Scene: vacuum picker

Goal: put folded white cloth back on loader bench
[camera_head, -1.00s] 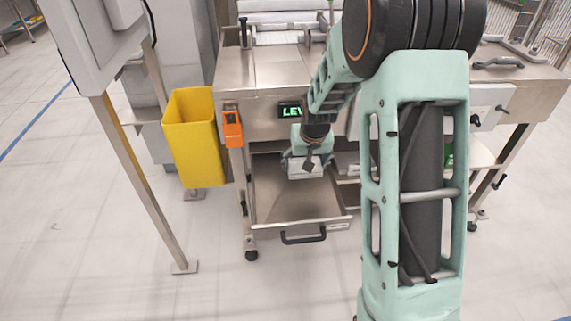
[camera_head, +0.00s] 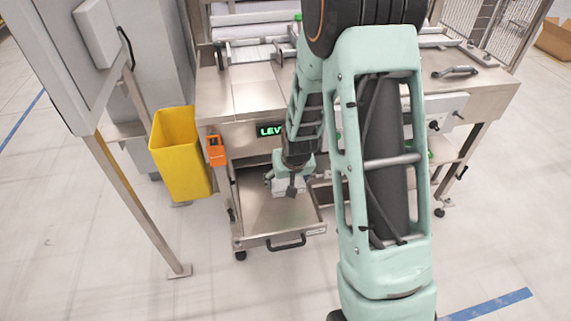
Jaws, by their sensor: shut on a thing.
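The folded white cloth (camera_head: 291,187) shows as a small pale block at the end of my arm. My gripper (camera_head: 290,183) is shut on it and holds it over the open steel drawer (camera_head: 262,218). I cannot tell whether the cloth touches the drawer floor. The loader bench (camera_head: 250,98) is the steel table above and behind the drawer, with a flat top bare at the front left. My arm hides much of the bench's middle.
A yellow bin (camera_head: 180,155) and an orange device (camera_head: 216,150) are at the bench's left side. A post (camera_head: 135,200) stands further left. A dark-handled tool (camera_head: 456,72) lies on the bench's right top. The drawer handle (camera_head: 287,243) juts forward over clear floor.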

